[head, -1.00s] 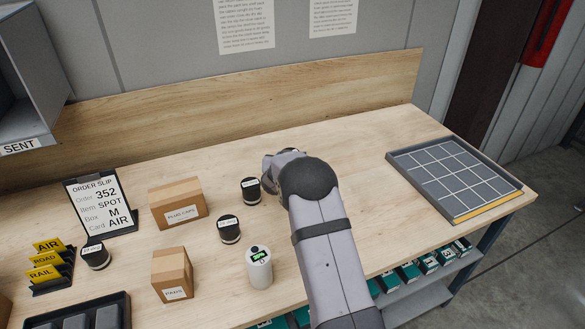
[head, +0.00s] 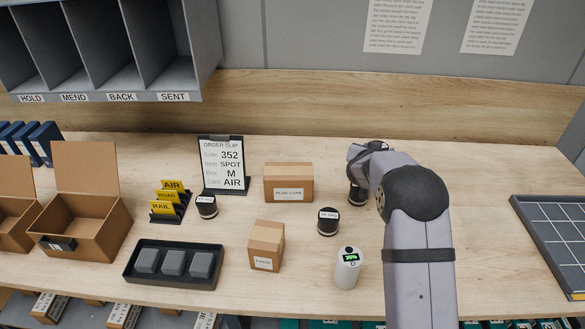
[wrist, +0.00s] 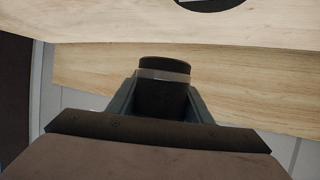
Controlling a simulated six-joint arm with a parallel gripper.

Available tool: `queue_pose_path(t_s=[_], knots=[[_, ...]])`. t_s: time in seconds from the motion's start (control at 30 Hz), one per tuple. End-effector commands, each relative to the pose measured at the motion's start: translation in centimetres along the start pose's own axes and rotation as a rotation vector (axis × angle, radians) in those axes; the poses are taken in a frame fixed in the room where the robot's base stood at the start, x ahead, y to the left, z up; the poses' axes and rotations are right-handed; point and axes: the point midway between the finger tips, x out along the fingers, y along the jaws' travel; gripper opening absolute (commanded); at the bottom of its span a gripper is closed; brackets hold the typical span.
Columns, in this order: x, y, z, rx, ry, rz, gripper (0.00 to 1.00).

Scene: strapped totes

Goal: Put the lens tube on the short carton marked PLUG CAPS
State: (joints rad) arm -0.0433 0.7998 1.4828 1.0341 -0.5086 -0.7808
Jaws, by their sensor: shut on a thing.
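My gripper (head: 366,150) is up at the back of the table, partly hidden by my own arm. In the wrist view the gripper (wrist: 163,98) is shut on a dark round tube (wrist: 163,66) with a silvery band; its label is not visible. A bit of the held tube shows dark in the head view (head: 378,145). The short brown carton marked PLUG CAPS (head: 289,170) stands left of the gripper, its top bare. Several similar black tubes with white labels stand on the table: one below the gripper (head: 356,194), one right of centre (head: 328,222), one by the order slip (head: 206,207).
A second carton (head: 266,240) and a white cylinder with a green display (head: 347,268) stand in front. A dark tray with grey blocks (head: 133,278), yellow cards (head: 166,200) and the order slip stand (head: 222,165) lie left. A gridded tray (head: 551,245) is right.

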Motion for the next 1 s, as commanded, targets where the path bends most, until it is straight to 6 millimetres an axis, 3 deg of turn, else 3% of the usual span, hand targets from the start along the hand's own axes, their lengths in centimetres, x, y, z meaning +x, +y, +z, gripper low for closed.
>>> queue_pose_path(t_s=[0.03,0.1,0.3,0.5,0.67,0.8,1.0], knots=[[-1.1,-2.5,-0.8,-0.013,0.005,-0.035,0.15],[-2.6,-5.7,-1.1,-0.03,0.004,-0.079,0.15],[-7.5,-14.2,-2.0,-0.077,0.003,-0.195,0.15],[-12.5,-20.4,-2.4,-0.105,0.003,-0.26,0.15],[-15.3,-23.0,-2.6,-0.112,0.002,-0.275,0.15],[-17.0,-24.0,-2.8,-0.105,0.001,-0.261,0.15],[-16.4,-21.5,-2.6,-0.071,0.0,-0.168,0.15]])
